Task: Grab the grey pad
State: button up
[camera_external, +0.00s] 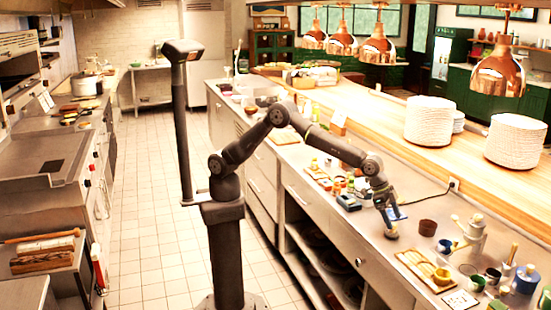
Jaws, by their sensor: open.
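My gripper (390,214) hangs low over the steel counter (345,232), pointing down, its jaws open. A small blue piece (398,214) shows at its fingers; I cannot tell whether it is part of the gripper or a separate thing. A small greyish form shows just under the fingertips, too small to name. I cannot pick out a grey pad with certainty at this size; the gripper may hide part of the counter there.
Left of the gripper are a dark box (349,202) and small bottles. To its right are a brown bowl (428,227), a wooden tray (424,269), a pale pot (474,236) and several cups. Plate stacks (429,121) stand on the wooden shelf behind, under copper lamps (499,75).

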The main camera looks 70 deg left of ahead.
aim_at(393, 223)
jog(key=x, duration=0.3)
jog(key=s+x, duration=0.1)
jog(key=x, duration=0.1)
jog(key=shift+f, duration=0.2)
jog(key=c, duration=1.3)
